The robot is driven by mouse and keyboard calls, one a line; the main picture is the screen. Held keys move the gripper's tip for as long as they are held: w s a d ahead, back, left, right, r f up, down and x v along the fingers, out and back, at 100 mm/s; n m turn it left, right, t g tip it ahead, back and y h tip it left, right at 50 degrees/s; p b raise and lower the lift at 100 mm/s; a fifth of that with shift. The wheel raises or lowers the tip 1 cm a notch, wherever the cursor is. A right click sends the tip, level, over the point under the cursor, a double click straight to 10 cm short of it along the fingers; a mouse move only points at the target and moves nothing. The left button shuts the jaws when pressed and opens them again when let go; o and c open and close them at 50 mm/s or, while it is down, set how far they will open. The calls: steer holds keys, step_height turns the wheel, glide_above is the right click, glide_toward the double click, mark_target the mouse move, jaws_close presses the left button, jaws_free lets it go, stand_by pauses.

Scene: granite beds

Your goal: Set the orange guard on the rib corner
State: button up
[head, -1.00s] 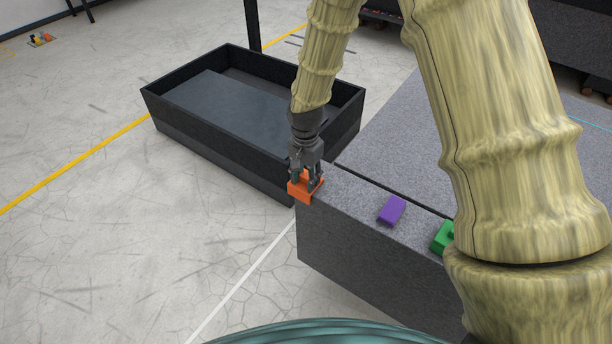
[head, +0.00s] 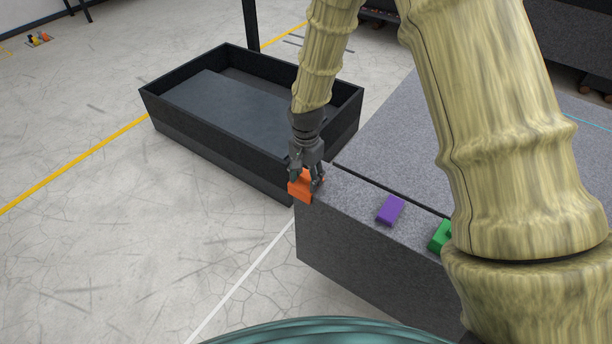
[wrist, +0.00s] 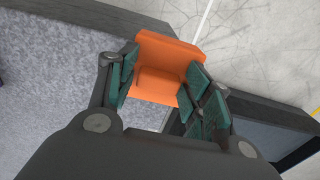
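The orange guard (head: 301,188) is at the near left corner of the granite rib (head: 345,230). I cannot tell whether it sits flush there. In the wrist view the guard (wrist: 165,50) shows a wide plate and a raised block between the teal finger pads. My gripper (head: 306,182) points down over the guard, its fingers spread on either side of it. In the wrist view my gripper (wrist: 160,90) looks open around the block, with its pads close to the sides. The guard's underside is hidden.
A purple block (head: 391,210) and a green block (head: 441,236) lie on the rib to the right, the green one partly behind my arm. A dark open-topped bin (head: 185,130) stands on the floor behind and left of the corner.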

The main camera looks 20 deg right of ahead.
mark_target(306, 178)
steer(key=shift+o, duration=0.6)
steer(key=shift+r, duration=0.1)
step_height(306, 178, up, 12)
stand_by(0.4)
